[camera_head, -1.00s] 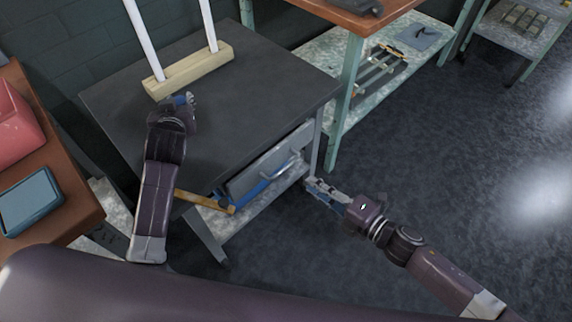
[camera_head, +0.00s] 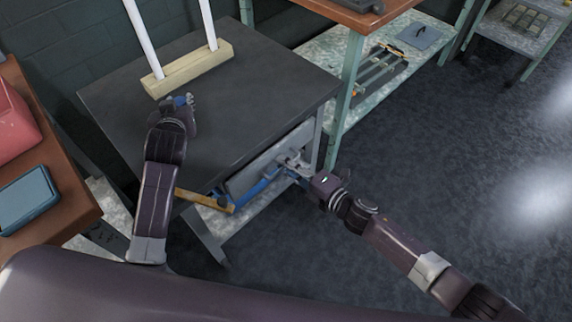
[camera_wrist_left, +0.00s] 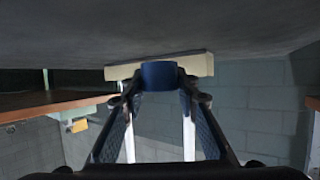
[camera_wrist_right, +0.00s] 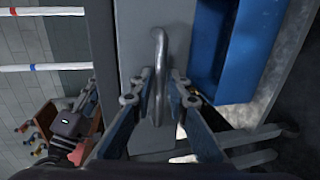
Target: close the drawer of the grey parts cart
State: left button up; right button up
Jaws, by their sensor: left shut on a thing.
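The grey parts cart (camera_head: 215,105) has a dark top. Its grey drawer front (camera_head: 245,178) is under the front edge, with a metal bar handle (camera_wrist_right: 159,75) in the right wrist view. I cannot tell how far the drawer stands out. My right gripper (camera_head: 292,163) is at the handle. In the right wrist view its fingers (camera_wrist_right: 158,97) straddle the bar, with gaps beside it. My left gripper (camera_head: 184,102) is over the cart top, shut on a small blue cylinder (camera_wrist_left: 158,75), near the wooden block (camera_head: 190,70).
Two white rods (camera_head: 140,40) stand in the block. A green-framed bench (camera_head: 350,95) stands close on the right. An orange-brown table (camera_head: 60,215) is at left. Floor (camera_head: 430,150) is clear at right.

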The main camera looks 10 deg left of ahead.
jog(key=shift+c, duration=0.7)
grip_shut()
pick_arm(q)
jog(key=shift+f+b, duration=0.4)
jog(key=shift+d+r, duration=0.1)
jog(key=shift+r, duration=0.05)
pick_arm(e)
jog(key=shift+r+x, duration=0.25)
jog(key=shift+x, duration=0.95)
jog(key=shift+o, duration=0.7)
grip_release()
jog(key=shift+a, duration=0.1)
jog(key=v, duration=1.2)
